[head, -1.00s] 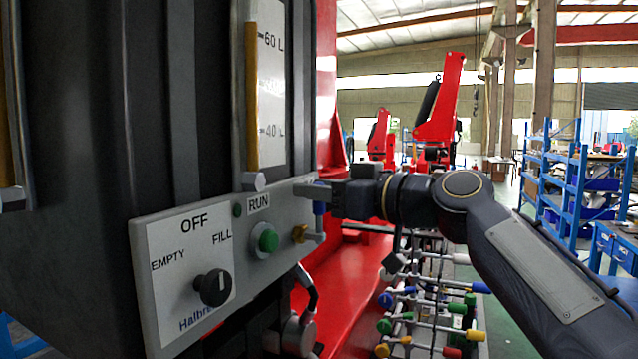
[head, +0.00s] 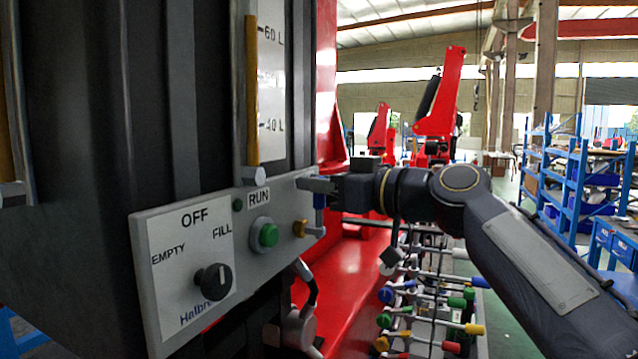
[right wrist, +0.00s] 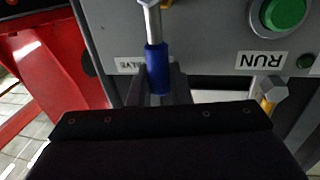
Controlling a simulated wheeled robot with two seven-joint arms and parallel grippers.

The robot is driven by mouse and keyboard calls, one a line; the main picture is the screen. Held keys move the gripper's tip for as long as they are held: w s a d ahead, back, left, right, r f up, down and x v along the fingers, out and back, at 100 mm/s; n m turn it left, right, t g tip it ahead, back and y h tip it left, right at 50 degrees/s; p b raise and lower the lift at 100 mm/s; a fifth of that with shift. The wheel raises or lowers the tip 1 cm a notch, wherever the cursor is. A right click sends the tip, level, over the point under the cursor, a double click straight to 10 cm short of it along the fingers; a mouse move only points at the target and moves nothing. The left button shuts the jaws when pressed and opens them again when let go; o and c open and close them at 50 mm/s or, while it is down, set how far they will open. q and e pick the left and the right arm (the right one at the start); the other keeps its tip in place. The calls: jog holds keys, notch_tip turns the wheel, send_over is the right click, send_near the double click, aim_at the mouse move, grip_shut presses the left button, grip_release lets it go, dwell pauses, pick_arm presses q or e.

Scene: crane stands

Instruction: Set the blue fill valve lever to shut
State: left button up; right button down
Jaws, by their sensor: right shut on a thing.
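The blue fill valve lever (head: 319,201) is at the right end of the grey control panel (head: 285,200). Its blue grip points up from the metal fitting below. My right gripper (head: 317,186) is at the top of the grip, its fingers shut on it. In the right wrist view, which is upside down, the blue grip (right wrist: 157,68) runs from a metal stem in between the dark fingers (right wrist: 160,92). The fingers hide the end of the grip. A label beside it is partly covered. My left gripper is not in view.
The panel also bears a green RUN button (head: 265,237), a yellow brass piece (head: 300,228) and a black selector knob (head: 213,281). A yellow sight gauge (head: 252,90) stands above.

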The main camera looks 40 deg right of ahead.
jog(key=w+d+f+m+g+y+p, duration=0.2)
jog(key=d+f+m, duration=0.4)
jog(key=m, duration=0.9)
jog(key=shift+w+d+f+m+g+p, duration=0.3)
jog(key=shift+w+f+g+p, duration=0.45)
jog(key=shift+p, duration=0.5)
jog(key=shift+f, duration=0.1)
jog(key=c, duration=1.4)
grip_release()
jog(key=shift+s, duration=0.1)
jog(key=shift+b+v, duration=0.8)
jog(key=shift+v, duration=3.1)
